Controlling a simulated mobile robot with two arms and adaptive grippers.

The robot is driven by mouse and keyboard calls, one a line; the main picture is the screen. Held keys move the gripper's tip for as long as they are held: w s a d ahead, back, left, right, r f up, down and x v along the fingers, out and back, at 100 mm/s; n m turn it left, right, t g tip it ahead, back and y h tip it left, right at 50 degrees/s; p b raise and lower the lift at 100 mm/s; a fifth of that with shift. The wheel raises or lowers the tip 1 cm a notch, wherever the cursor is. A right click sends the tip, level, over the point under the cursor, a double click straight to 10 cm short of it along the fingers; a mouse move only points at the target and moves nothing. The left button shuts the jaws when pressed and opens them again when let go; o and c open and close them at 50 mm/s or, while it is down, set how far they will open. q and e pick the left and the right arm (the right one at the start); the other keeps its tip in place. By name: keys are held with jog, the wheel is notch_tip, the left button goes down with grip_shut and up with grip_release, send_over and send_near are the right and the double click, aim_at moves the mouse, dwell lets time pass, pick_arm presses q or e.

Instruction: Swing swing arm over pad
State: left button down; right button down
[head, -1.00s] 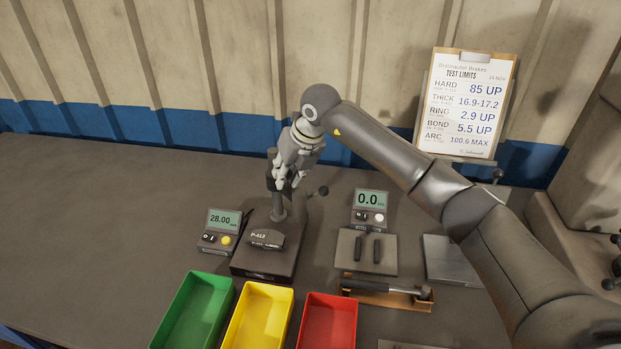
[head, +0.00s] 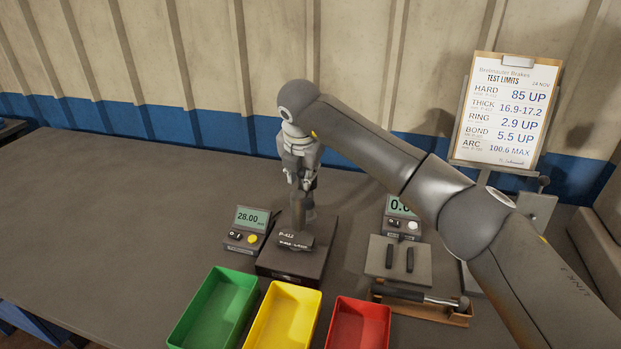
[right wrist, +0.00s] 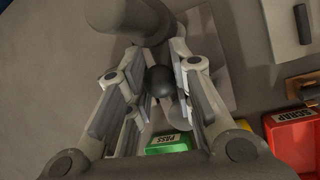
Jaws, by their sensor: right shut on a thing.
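The gauge stand (head: 290,264) is a dark block with an upright post (head: 297,214). The dark pad marked P-412 (head: 296,241) lies on top of its base. My right gripper (head: 302,184) points down at the top of the post and hides most of the swing arm. In the right wrist view, its fingers (right wrist: 158,92) are around a dark ball knob (right wrist: 160,79), which I take for the swing arm's knob. A thick grey cylinder (right wrist: 125,18) shows just beyond the fingers. Whether the arm lies over the pad cannot be told. My left gripper is out of view.
A display reading 28.00 (head: 250,222) stands left of the stand. Green (head: 190,330), yellow (head: 252,330) and red (head: 335,335) bins stand in front. A plate with two black pads (head: 398,278) and a tool tray (head: 455,317) are to the right. The left tabletop is clear.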

jog(key=shift+a+f+m, duration=0.1)
jog(key=shift+a+m, duration=0.15)
jog(key=shift+m, duration=0.05)
dwell(0.4)
jog(key=c, duration=1.2)
grip_release()
jog(key=shift+a, duration=0.1)
jog(key=shift+r, duration=0.35)
jog(key=v, duration=1.1)
jog(key=shift+s+r, duration=0.15)
jog(key=shift+s, duration=0.05)
jog(key=shift+a, duration=0.1)
jog(key=shift+c, duration=0.3)
